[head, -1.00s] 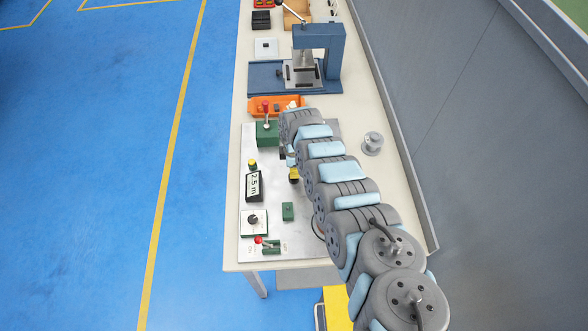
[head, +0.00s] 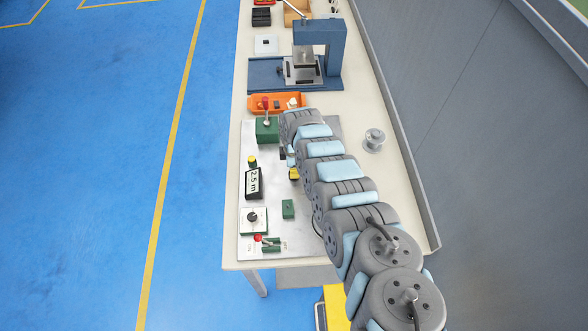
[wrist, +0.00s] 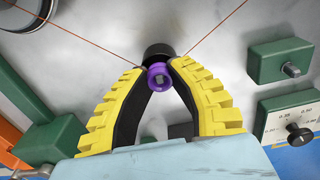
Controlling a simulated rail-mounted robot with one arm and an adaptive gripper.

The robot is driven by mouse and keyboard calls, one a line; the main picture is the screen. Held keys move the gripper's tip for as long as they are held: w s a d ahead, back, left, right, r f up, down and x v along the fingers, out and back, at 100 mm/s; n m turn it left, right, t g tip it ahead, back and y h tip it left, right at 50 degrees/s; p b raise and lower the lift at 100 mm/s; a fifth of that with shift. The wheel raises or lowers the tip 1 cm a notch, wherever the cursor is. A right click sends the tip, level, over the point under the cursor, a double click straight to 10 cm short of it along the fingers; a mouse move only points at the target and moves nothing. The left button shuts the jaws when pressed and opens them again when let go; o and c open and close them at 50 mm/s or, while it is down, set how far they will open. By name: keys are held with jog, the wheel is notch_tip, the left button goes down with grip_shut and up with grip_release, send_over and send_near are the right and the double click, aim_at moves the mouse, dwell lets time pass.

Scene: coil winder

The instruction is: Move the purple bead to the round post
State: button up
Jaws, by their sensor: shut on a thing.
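The purple bead (wrist: 159,76) is between the fingertips of my gripper (wrist: 160,66) in the wrist view, and the yellow-backed fingers are shut on it. A dark round piece (wrist: 158,49) shows just beyond the bead; I cannot tell whether it is the round post or whether the bead touches it. A thin copper wire (wrist: 75,36) runs from the upper left to the bead, and another length leaves to the upper right. In the head view my arm hides the bead and most of the gripper; only a bit of yellow finger (head: 293,174) shows.
A green block with a grey peg (wrist: 280,60) and a dial box (wrist: 298,112) stand at right in the wrist view.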

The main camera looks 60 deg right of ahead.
jog(key=shift+f, duration=0.15)
jog(key=o, duration=0.7)
jog(key=shift+o, duration=0.2)
jog(key=shift+r, duration=0.2)
jog(key=shift+d+r, duration=0.1)
jog(key=shift+r, duration=0.7)
jog(key=shift+s+r, duration=0.1)
jog(key=shift+r, duration=4.9)
